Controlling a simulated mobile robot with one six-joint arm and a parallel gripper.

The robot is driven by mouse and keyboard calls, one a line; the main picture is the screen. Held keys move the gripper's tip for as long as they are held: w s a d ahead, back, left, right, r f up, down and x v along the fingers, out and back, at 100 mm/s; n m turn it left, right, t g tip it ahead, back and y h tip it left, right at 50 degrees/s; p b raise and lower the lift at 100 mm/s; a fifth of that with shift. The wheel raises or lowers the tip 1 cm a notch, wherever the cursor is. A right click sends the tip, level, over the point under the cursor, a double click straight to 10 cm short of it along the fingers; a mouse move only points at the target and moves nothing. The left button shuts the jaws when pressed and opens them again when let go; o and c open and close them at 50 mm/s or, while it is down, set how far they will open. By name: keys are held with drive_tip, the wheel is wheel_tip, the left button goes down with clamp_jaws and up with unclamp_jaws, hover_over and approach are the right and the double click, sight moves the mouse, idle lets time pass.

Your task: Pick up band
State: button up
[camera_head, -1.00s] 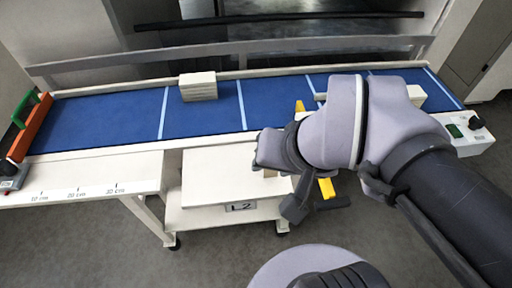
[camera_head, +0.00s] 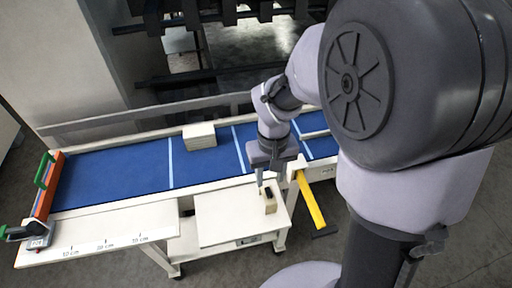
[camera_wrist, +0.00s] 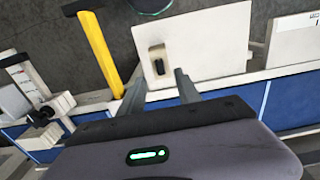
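A small tan block with a dark slot-like top (camera_head: 269,202), the likeliest match for the band, sits on the white cart top (camera_head: 220,212). In the wrist view this block (camera_wrist: 158,62) stands near the cart's edge and appears between the finger ends. I cannot make out a separate band. My gripper (camera_head: 271,179) points down over the belt's front edge, above and just behind the block. In the wrist view my gripper (camera_wrist: 161,74) has its two fingers apart with nothing held.
A yellow bar (camera_head: 311,202) stands right of the cart. An orange and green tool (camera_head: 43,190) lies at the left end. A ruler-marked shelf (camera_head: 100,232) is front left.

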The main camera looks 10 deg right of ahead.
sight(268, 197)
wheel_tip(268, 197, down, 11)
drive_tip(key=shift+w+f+b, duration=0.1)
drive_tip(key=shift+f+b, duration=0.05)
drive_tip(key=shift+b, duration=1.05)
drive_tip(key=shift+c, duration=0.4)
drive_tip(key=c, duration=0.8)
